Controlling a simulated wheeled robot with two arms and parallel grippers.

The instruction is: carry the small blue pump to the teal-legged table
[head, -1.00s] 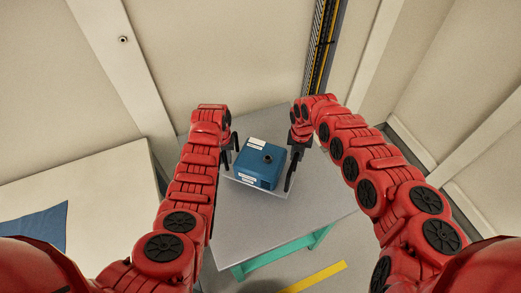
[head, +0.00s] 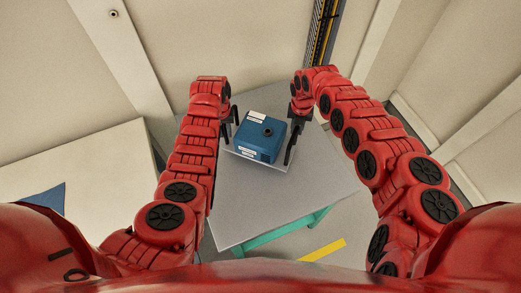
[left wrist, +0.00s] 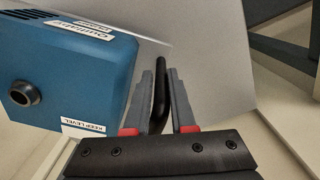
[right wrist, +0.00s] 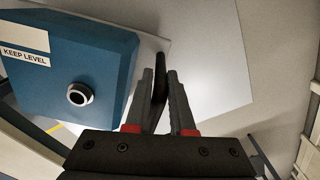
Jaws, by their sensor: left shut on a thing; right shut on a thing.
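The small blue pump (head: 262,146) has a dark round port on top and white labels. It sits upright on a light grey tray (head: 244,158) over the grey top of the teal-legged table (head: 320,185). My left gripper (head: 229,127) is shut on a black handle (left wrist: 159,92) at the tray's left side. My right gripper (head: 292,143) is shut on the other black handle (right wrist: 160,80) at the right side. The pump also shows in the left wrist view (left wrist: 75,85) and the right wrist view (right wrist: 95,60). I cannot tell whether the tray touches the tabletop.
A pale table (head: 90,165) with a blue cloth-like piece (head: 48,198) stands at the left. Walls close in behind and at the right, with a dark cable track (head: 325,35) at the back. Yellow floor tape (head: 322,250) lies in front. Bare tabletop surrounds the tray.

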